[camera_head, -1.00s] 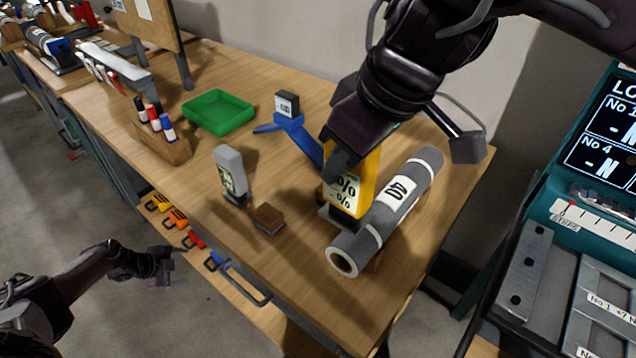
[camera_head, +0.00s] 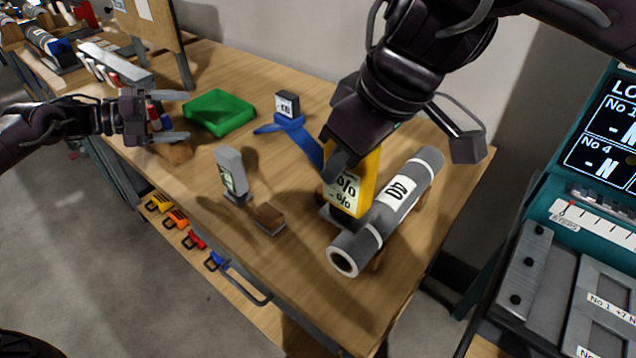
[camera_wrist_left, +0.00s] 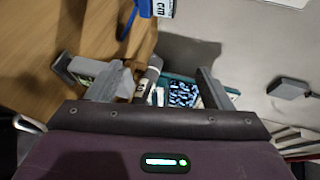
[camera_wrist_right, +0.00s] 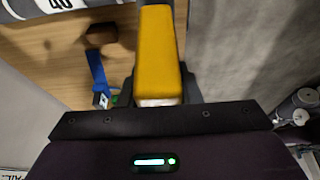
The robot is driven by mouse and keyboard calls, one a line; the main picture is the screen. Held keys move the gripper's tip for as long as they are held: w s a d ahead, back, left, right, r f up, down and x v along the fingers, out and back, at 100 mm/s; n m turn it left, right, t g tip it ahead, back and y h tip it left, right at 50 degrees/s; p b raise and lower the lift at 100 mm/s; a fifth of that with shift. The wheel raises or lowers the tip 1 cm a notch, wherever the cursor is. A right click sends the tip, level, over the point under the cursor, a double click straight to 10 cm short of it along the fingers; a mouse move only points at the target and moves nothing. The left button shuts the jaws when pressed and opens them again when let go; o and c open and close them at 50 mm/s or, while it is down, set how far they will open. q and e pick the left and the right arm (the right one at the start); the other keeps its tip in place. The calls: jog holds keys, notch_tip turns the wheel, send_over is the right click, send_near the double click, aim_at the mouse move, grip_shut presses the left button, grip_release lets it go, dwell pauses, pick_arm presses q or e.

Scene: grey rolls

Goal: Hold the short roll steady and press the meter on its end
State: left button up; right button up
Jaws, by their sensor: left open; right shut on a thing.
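The grey roll (camera_head: 400,200) with a white label lies on a low wooden support at the table's right side, its open end facing the front. It also shows between the fingers in the left wrist view (camera_wrist_left: 148,74). My right gripper (camera_head: 346,168) is shut on the yellow meter (camera_head: 362,178), which has a percent face and is upright beside the roll. The meter fills the jaws in the right wrist view (camera_wrist_right: 158,50). I cannot tell whether its foot touches the roll. My left gripper (camera_head: 182,117) is open and empty, in front of the marker block, far from the roll.
A grey meter (camera_head: 230,170) and a small brown block (camera_head: 268,217) stand left of the roll. A blue stand with a small display (camera_head: 288,106) and a green tray (camera_head: 218,112) are behind. A teal machine (camera_head: 590,215) stands at right.

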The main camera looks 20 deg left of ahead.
pick_arm(q)
jog(key=s+d+r+m+g+h, duration=0.1)
jog(key=d+r+m+g+h, duration=0.1)
jog(key=d, duration=0.5)
jog(key=s+d+r+m+g+h, duration=0.1)
jog(key=d+r+m, duration=0.1)
jog(key=d, duration=0.6)
jog(key=m+g, duration=0.6)
jog(key=g, duration=0.1)
send_near(374, 211)
jog(key=w+a+f, duration=0.1)
jog(key=w+f, duration=0.1)
jog(key=x, duration=1.1)
jog(key=shift+w+f, duration=0.25)
jog(key=shift+w, duration=0.05)
jog(key=c, duration=0.9)
